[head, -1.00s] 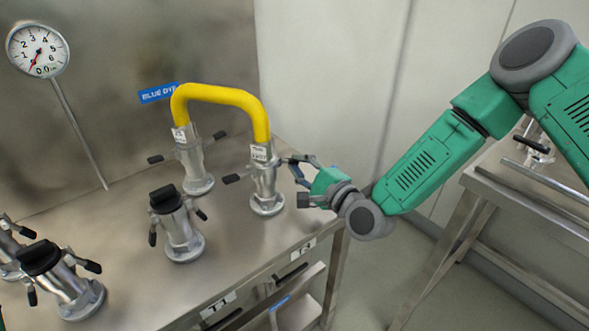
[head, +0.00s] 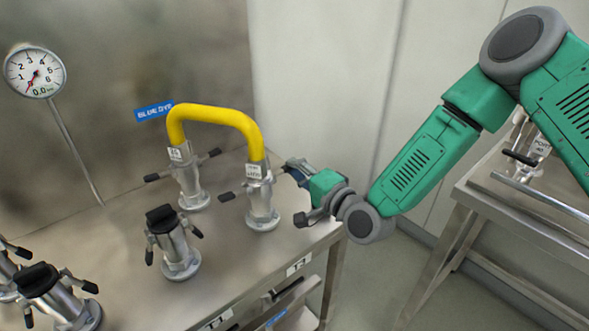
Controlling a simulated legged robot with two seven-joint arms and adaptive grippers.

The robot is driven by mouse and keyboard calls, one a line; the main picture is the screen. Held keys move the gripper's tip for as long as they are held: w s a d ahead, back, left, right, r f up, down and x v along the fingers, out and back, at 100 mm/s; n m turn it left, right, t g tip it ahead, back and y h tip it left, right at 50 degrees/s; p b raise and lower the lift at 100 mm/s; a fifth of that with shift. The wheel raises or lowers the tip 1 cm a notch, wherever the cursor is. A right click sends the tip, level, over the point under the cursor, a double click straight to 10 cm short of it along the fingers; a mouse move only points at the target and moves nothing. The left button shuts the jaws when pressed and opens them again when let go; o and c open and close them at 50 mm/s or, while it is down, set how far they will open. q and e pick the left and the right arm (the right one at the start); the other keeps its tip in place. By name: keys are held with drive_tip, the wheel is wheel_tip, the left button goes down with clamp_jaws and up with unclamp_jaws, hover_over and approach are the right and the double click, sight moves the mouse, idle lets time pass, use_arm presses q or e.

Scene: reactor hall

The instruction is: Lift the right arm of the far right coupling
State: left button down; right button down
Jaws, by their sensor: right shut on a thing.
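The far right coupling (head: 262,208) is a silver upright fitting on the steel bench, with the yellow hose (head: 213,113) running into its top. Its left arm (head: 232,195), with a black grip, sticks out to the left. My right gripper (head: 293,172) is at the coupling's right side, near its upper part, and is shut on the coupling's right arm. That arm is mostly hidden behind the fingers, so its exact angle cannot be told. My left gripper is not in view.
The hose's other end enters another coupling (head: 187,180) to the left. A black-capped coupling (head: 175,245) stands nearer, with more at lower left. A gauge (head: 35,72) is on the back panel. A second bench (head: 470,192) stands at right.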

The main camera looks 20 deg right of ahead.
drive_tip(key=shift+d, duration=0.1)
idle(0.3)
drive_tip(key=c, duration=1.9)
unclamp_jaws()
drive_tip(key=shift+w+f, duration=0.1)
drive_tip(key=shift+c, duration=0.2)
drive_tip(key=shift+d, duration=0.1)
drive_tip(key=v, duration=1.2)
